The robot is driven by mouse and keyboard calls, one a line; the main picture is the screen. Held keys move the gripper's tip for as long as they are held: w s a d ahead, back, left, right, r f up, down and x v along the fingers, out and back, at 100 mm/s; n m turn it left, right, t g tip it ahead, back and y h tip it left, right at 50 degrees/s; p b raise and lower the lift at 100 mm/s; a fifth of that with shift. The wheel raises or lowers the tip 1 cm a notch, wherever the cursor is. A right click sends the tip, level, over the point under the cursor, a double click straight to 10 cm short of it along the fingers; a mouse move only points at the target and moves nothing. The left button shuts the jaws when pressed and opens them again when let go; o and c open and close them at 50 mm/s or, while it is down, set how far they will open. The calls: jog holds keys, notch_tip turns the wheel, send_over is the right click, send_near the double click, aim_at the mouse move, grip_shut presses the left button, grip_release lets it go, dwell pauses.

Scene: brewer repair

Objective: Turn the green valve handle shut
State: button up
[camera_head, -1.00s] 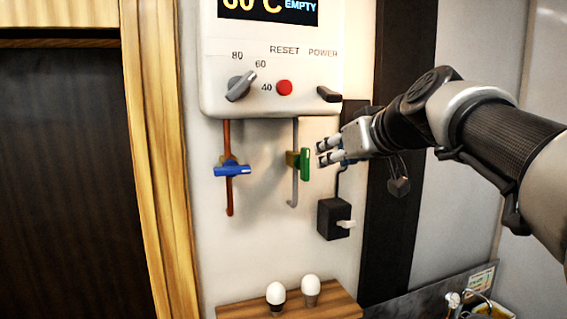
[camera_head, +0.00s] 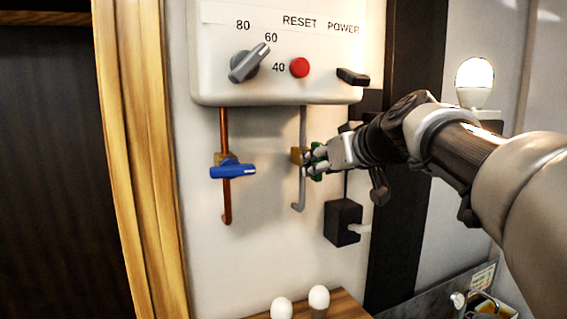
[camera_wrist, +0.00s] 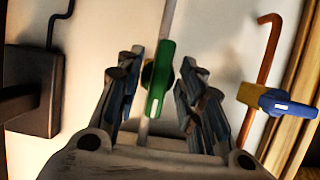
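The green valve handle (camera_wrist: 160,78) sits upright on a grey pipe (camera_wrist: 152,125), lined up with the pipe in the wrist view. My gripper (camera_wrist: 158,95) is open, with one finger on each side of the handle and a gap on both sides. In the head view my gripper (camera_head: 316,160) covers most of the green handle (camera_head: 318,176). The brass valve body (camera_head: 297,155) shows just left of my fingers. A blue valve handle (camera_head: 233,171) lies crosswise on the copper pipe to the left; it also shows at the right of the wrist view (camera_wrist: 278,102).
The white brewer panel (camera_head: 215,80) with a grey knob (camera_head: 249,63), red button (camera_head: 299,68) and black power switch (camera_head: 353,77) hangs above. A black socket box (camera_head: 342,222) is below right of my gripper. White bulbs (camera_head: 319,297) stand on a wooden shelf below.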

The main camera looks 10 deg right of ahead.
jog(key=shift+c, duration=0.2)
grip_shut()
jog(key=shift+f+m+b, duration=0.1)
jog(key=shift+m+b, duration=0.2)
jog(key=shift+d+m+t+y+b, duration=0.1)
jog(key=shift+m+y+b, duration=1.15)
jog(key=shift+m, duration=0.85)
jog(key=shift+m+t+y+b, duration=0.1)
jog(key=shift+m+y+b, duration=1.2)
jog(key=shift+m, duration=0.8)
jog(key=shift+d+m+t+y+b, duration=0.1)
jog(key=shift+m+y+b, duration=1.15)
jog(key=shift+m, duration=0.85)
